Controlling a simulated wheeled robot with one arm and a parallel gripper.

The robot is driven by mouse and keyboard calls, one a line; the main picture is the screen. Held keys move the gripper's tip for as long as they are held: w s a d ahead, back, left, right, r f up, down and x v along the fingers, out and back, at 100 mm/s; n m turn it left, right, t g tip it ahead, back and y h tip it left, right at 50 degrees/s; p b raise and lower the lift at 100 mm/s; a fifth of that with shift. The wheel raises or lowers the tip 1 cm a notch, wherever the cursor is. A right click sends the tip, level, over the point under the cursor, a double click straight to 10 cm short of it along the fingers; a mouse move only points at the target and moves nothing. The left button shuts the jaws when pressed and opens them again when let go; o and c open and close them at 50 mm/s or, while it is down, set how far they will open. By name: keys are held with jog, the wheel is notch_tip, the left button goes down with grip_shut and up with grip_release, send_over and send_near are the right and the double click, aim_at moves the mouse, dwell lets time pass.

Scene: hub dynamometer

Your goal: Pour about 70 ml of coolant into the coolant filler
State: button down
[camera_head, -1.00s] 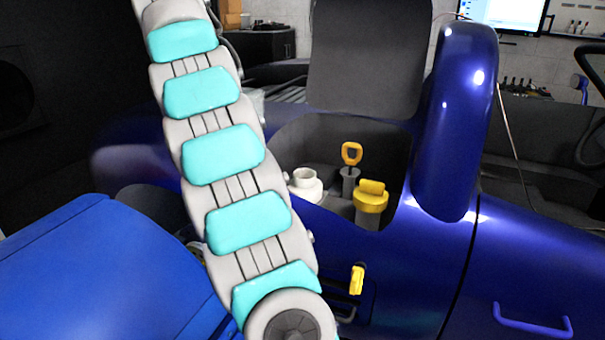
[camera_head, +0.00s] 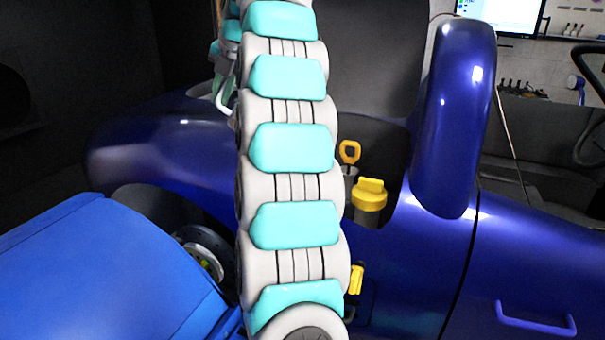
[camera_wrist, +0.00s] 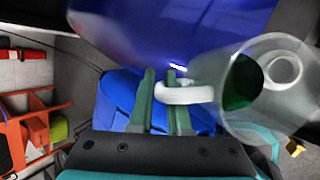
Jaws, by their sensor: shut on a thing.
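In the wrist view my gripper (camera_wrist: 160,95) is shut on the white handle (camera_wrist: 187,94) of a clear jug (camera_wrist: 268,122). Green coolant (camera_wrist: 242,84) shows inside the jug, which appears tilted; how much it holds is unclear. A pale ring shows through or beyond the clear wall; I cannot tell what it is. In the head view my arm hides most of the gripper and jug. The white filler neck seen earlier in the engine bay is now hidden behind my arm.
The raised dark hood panel (camera_head: 375,70) and the blue fender (camera_head: 455,120) border the bay. A blue cover (camera_head: 110,270) lies at left.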

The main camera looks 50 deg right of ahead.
jog(key=shift+s+d+r+t+y+p, duration=0.3)
jog(key=shift+s+d+r+t+y, duration=0.25)
jog(key=shift+s+t, duration=0.1)
jog(key=shift+s+d+m+t+y+p, duration=0.4)
jog(key=shift+s+d+t+y+p, duration=0.05)
jog(key=shift+t+p, duration=0.15)
jog(key=shift+f+t+b, duration=0.25)
jog(key=shift+f+b, duration=0.1)
jog(key=shift+b, duration=0.6)
jog(key=shift+s+d+y+b, duration=0.15)
jog(key=shift+y+b, duration=0.15)
jog(key=shift+b, duration=0.25)
jog(key=shift+r+t, duration=0.3)
jog(key=shift+r, duration=0.15)
jog(key=shift+d, duration=0.1)
jog(key=shift+s+d+r+m+t+y+b, duration=0.2)
jog(key=shift+s+d+m+t+y+b, duration=0.4)
jog(key=shift+b, duration=1.15)
jog(key=shift+w+a+t+b, duration=0.25)
jog(key=shift+a+t+b, duration=0.05)
jog(key=shift+a+t, duration=0.1)
jog(key=shift+s+d+t+y+b, duration=0.4)
jog(key=shift+t+y+b, duration=0.15)
jog(key=shift+b, duration=0.45)
